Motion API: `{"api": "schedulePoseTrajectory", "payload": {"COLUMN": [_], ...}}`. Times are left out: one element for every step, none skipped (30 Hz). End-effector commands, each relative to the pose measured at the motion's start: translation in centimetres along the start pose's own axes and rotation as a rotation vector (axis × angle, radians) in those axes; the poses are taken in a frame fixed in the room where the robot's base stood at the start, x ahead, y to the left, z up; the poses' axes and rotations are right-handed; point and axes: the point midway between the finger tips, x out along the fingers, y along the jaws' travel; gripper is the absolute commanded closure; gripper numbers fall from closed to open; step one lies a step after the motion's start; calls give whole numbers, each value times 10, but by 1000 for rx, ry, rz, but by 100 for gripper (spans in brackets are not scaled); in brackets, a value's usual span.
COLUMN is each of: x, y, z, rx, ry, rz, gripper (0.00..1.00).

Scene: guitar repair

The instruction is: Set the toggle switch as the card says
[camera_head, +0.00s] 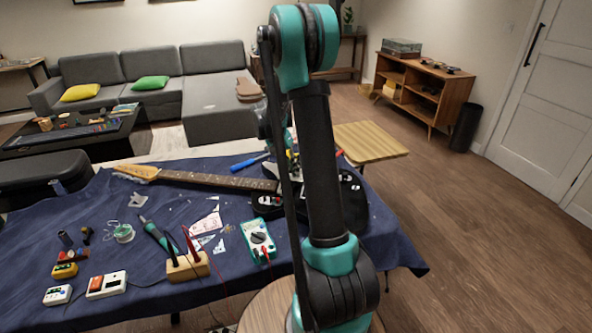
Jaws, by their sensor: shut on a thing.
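A black electric guitar lies across the blue-covered table. Its body (267,205) shows on both sides of my arm, and its long neck (215,180) runs left to a pale headstock (137,172). My arm hides the middle of the body. I cannot make out the toggle switch. Several printed papers lie below the neck, one with pink marks (205,224); their print is too small to read, and I cannot tell which is the card. My arm reaches over the guitar, and its far end is behind its own links, so my gripper's fingers do not show.
A multimeter (258,240), a wooden block (187,267) with red and black probes, a soldering tool (154,233), a wire spool (123,233) and small boxes (107,284) crowd the table's front left. Open floor lies right.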

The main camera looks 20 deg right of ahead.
Motion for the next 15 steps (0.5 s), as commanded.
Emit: {"api": "schedulePoseTrajectory", "payload": {"x": [0, 0, 0, 0, 0, 0, 0, 0, 0, 0, 0, 0, 0, 0, 0], "y": [0, 0, 0, 0, 0, 0, 0, 0, 0, 0, 0, 0, 0, 0, 0], "z": [0, 0, 0, 0, 0, 0, 0, 0, 0, 0, 0, 0, 0, 0, 0], "rx": [0, 0, 0, 0, 0, 0, 0, 0, 0, 0, 0, 0, 0, 0, 0], "ry": [1, 1, 1, 1, 1, 1, 1, 1, 1, 1, 1, 1, 1, 1, 1], "rz": [4, 5, 5, 5, 4, 4, 4, 4, 3, 3, 3, 3, 3, 3, 3], "gripper": [100, 100, 100, 100, 100, 100, 100, 100, 90, 86, 83, 78, 74, 71, 71]}}
